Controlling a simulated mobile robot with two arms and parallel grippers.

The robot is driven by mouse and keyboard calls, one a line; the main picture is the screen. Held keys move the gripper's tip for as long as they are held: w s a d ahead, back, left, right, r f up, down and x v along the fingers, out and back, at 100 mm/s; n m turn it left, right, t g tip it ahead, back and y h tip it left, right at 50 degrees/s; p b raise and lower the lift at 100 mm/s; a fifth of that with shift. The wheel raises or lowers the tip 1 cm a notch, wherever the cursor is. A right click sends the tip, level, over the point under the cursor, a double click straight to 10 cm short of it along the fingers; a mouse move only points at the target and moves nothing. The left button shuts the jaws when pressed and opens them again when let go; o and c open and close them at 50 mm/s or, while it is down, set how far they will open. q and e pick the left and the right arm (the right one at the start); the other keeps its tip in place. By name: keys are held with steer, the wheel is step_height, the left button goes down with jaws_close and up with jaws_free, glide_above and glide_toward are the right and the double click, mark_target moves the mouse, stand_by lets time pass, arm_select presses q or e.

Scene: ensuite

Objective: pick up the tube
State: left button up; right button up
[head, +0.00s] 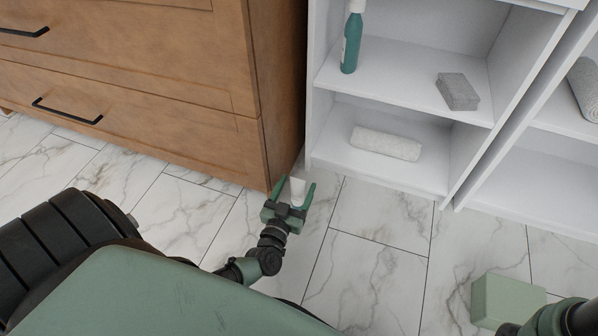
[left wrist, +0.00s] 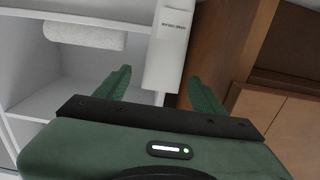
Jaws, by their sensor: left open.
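The tube (head: 298,190) is white and stands upright near the front corner of the wooden cabinet. My left gripper (head: 296,184) is open, with one green finger on each side of the tube in the head view. In the left wrist view the tube (left wrist: 170,42), with small dark print, rises beyond and between the two fingertips of the left gripper (left wrist: 162,76). I cannot tell whether a finger touches it.
A wooden drawer cabinet (head: 150,80) stands left of the tube. A white shelf unit (head: 400,108) stands right of it, holding a teal bottle (head: 351,40), a grey block (head: 457,91) and a rolled towel (head: 386,143).

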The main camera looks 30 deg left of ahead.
arm_select(q)
steer(key=b+x, duration=0.1)
steer(key=x, duration=0.1)
steer(key=b+x, duration=0.2)
steer(key=shift+w+a+f, duration=0.1)
steer(key=shift+w+f, duration=0.05)
steer(key=shift+f, duration=0.1)
steer(key=shift+w+a+r, duration=0.1)
steer(key=shift+w+r, duration=0.1)
steer(key=shift+w, duration=0.1)
jaws_close()
